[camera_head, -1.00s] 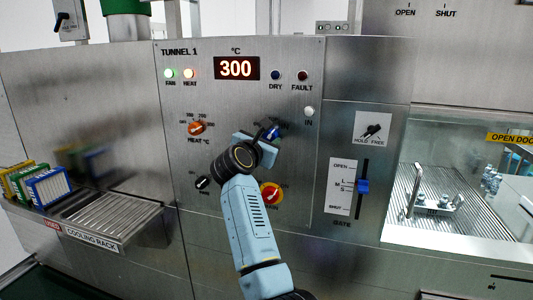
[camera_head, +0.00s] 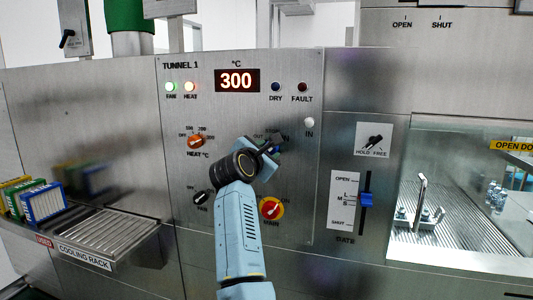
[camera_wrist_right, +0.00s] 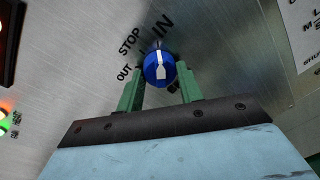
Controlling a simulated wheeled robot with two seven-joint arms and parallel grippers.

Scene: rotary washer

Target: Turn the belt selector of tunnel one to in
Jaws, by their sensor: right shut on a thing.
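The belt selector is a blue knob with a white pointer (camera_wrist_right: 160,66) on the tunnel 1 panel (camera_head: 230,120). In the right wrist view the labels OUT, STOP and IN fan around it, and the pointer faces roughly towards IN. My right gripper (camera_wrist_right: 161,85) is shut on the knob, one green finger on each side. In the head view my right gripper (camera_head: 273,148) hides most of the knob and part of its labels. The IN lamp (camera_head: 309,122) looks pale; I cannot tell whether it is lit. My left gripper is not in view.
The heat knob (camera_head: 196,141), fan switch (camera_head: 201,198) and red and yellow main switch (camera_head: 271,208) surround my right arm. The blue gate slider (camera_head: 366,200) is to the right. The cooling rack (camera_head: 108,235) juts out at the left.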

